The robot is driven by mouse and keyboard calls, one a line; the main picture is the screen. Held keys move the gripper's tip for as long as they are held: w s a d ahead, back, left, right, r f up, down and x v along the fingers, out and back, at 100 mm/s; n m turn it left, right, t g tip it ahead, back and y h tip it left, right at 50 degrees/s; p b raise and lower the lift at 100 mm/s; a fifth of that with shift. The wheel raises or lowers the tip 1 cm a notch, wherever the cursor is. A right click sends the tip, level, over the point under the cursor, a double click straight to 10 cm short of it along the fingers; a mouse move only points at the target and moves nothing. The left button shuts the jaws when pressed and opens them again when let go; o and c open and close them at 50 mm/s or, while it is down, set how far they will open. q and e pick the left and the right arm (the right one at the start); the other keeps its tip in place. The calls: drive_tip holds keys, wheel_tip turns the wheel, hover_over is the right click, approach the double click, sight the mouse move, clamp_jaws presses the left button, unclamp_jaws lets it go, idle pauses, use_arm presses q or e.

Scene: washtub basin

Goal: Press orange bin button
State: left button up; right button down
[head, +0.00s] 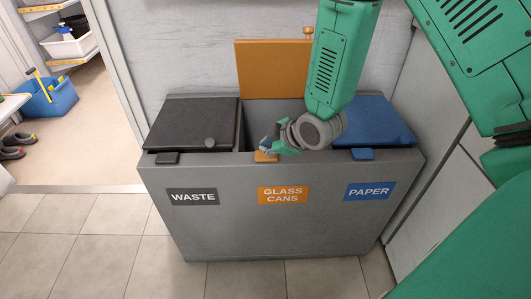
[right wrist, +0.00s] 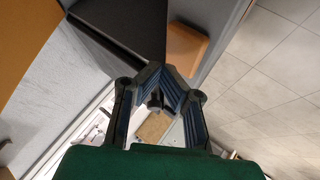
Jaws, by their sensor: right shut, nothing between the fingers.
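The grey bin unit (head: 290,225) has a front label reading GLASS CANS (head: 283,194) on orange. Above that label the small orange button (head: 264,157) sits on the front top edge. The orange lid (head: 272,70) stands upright, so the middle compartment is open. My right gripper (head: 267,147) is shut and empty, tilted just above and beside the orange button. In the right wrist view the orange button (right wrist: 187,50) shows just beyond the closed fingertips (right wrist: 166,70). I cannot tell whether they touch. My left gripper is not in view.
The black WASTE lid (head: 196,124) on the left and the blue PAPER lid (head: 375,122) on the right are closed. A black button (head: 167,158) and a blue button (head: 362,154) sit on the same edge. Tiled floor (head: 100,235) in front is clear.

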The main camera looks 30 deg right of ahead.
sight(266, 155)
wheel_tip(266, 155, up, 5)
drive_tip(key=p, duration=0.5)
drive_tip(key=shift+r, duration=0.1)
idle(0.7)
